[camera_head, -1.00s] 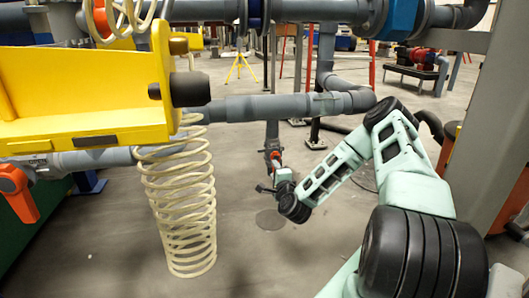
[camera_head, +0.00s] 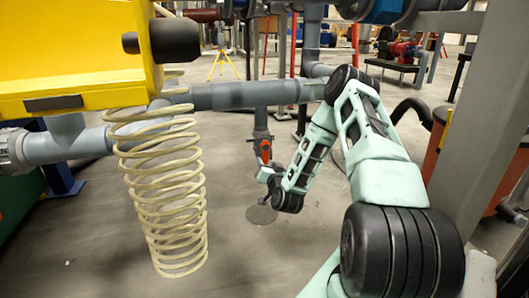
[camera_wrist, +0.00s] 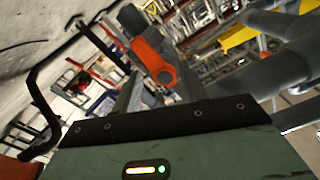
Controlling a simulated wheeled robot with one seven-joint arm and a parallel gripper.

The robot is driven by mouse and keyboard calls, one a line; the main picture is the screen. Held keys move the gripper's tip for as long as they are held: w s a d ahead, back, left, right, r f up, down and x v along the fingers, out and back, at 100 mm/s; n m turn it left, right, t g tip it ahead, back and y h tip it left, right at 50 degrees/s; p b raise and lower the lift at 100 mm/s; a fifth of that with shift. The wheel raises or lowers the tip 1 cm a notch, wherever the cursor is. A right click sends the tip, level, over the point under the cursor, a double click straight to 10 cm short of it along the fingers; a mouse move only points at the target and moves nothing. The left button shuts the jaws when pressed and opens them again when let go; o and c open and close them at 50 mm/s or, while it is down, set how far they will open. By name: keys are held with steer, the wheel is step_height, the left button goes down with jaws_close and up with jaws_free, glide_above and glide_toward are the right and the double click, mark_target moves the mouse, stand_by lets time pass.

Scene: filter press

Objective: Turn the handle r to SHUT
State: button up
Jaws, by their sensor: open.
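An orange-red valve handle (camera_head: 264,150) sits on the grey vertical pipe in the middle of the head view. It shows larger in the wrist view as an orange lever with a round hub (camera_wrist: 153,62), just beyond my gripper. My gripper (camera_head: 266,177) is open, just below the handle in the head view. I see nothing held in it. Whether a finger touches the handle I cannot tell at this size. Any marking on the valve is too small to read.
A grey horizontal pipe (camera_head: 235,95) runs behind the hose to the vertical pipe. A grey post (camera_head: 480,130) is close on the right. The floor (camera_head: 235,255) between hose and arm is clear.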

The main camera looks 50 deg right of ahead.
mark_target(266, 156)
steer(key=w+d+n, duration=0.1)
steer(key=w, duration=0.1)
steer(key=w+d+n+b, duration=0.1)
steer(key=d+n, duration=0.1)
steer(key=w+d+n, duration=0.1)
steer(key=w+d, duration=0.1)
steer(key=shift+w+f+n, duration=0.3)
steer(key=shift+w+n, duration=0.05)
steer(key=shift+n, duration=0.05)
